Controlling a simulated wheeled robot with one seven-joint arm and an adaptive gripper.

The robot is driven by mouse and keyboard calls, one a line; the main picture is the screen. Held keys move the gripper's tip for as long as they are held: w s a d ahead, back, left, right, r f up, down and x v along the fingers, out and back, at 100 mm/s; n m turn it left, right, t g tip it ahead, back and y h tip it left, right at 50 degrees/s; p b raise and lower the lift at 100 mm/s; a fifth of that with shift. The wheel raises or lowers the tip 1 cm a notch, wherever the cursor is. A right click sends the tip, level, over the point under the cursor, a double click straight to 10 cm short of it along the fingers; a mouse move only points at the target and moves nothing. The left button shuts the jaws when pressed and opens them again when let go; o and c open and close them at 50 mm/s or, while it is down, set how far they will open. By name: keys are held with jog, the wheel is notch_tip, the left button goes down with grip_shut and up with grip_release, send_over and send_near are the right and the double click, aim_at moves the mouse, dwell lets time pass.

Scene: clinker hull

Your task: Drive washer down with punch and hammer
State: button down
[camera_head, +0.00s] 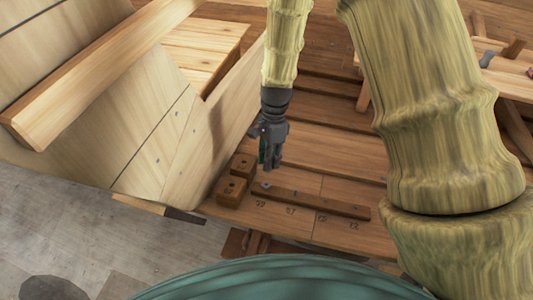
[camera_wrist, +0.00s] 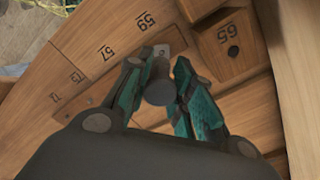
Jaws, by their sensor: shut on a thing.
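My gripper (camera_head: 269,160) points down over the wooden planks beside the hull side. In the wrist view its teal-padded fingers (camera_wrist: 160,78) are shut on a dark grey round-ended tool (camera_wrist: 160,93), seen nearly end-on, which looks like the punch. A small grey metal piece (camera_wrist: 163,50), perhaps the washer, shows just beyond the fingertips on a wooden strip; in the head view a grey piece (camera_head: 266,185) lies below my gripper. I cannot tell whether the tool touches it. A small grey-headed tool (camera_head: 486,59) on the right bench may be the hammer.
Two wooden blocks (camera_head: 236,178) stand left of the strip (camera_head: 315,203); one marked 65 (camera_wrist: 231,37) shows in the wrist view. Stamped numbers line the plank. The pale hull side (camera_head: 165,145) rises close on the left. A wooden bench (camera_head: 508,75) stands at right.

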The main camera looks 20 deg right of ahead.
jog(key=shift+s+f+b, duration=0.2)
jog(key=shift+f+b, duration=0.1)
jog(key=shift+f, duration=0.1)
jog(key=shift+w+a+f+b, duration=0.15)
jog(key=shift+f+b, duration=0.2)
jog(key=shift+f, duration=0.2)
jog(key=shift+w+f+b, duration=0.15)
jog(key=shift+f+b, duration=0.15)
jog(key=shift+f, duration=0.25)
jog(key=shift+f+b, duration=0.35)
jog(key=shift+s+a+f+b, duration=0.15)
jog(key=shift+s+f+b, duration=0.3)
jog(key=shift+s+b, duration=0.1)
jog(key=shift+w+f, duration=0.1)
jog(key=shift+f, duration=0.25)
jog(key=shift+r, duration=0.1)
jog(key=shift+s+a+f, duration=0.1)
jog(key=shift+s+f, duration=0.1)
jog(key=shift+f, duration=0.05)
jog(key=shift+f, duration=0.25)
